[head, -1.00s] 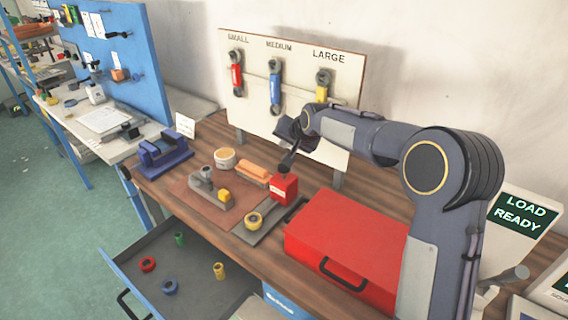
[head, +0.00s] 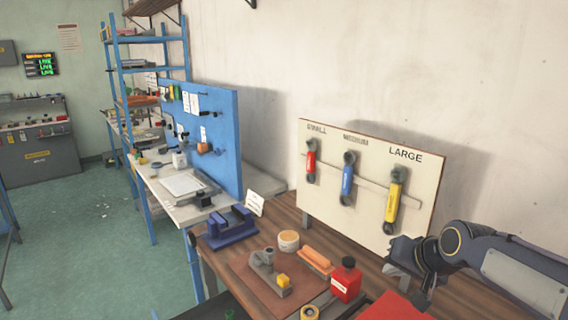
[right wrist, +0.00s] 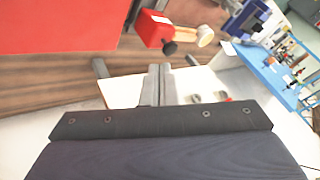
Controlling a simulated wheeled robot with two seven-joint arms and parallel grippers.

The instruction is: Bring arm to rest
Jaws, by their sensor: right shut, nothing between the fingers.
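My right gripper (right wrist: 160,84) is shut and empty in the right wrist view, its two grey fingers side by side. In the head view my right arm comes in from the right edge, and the gripper (head: 395,268) is in front of the lower right of the tool board, above the wooden bench (head: 285,217). It is to the right of the red bottle (head: 346,283) and apart from it. My left gripper does not show.
The board (head: 325,208) holds a red, a blue and a yellow wrench (head: 393,203) under size labels. A blue vise (head: 230,228), a grey fixture (head: 268,272) and an orange block (head: 316,260) stand on the bench. The red toolbox (right wrist: 60,25) is close to the gripper.

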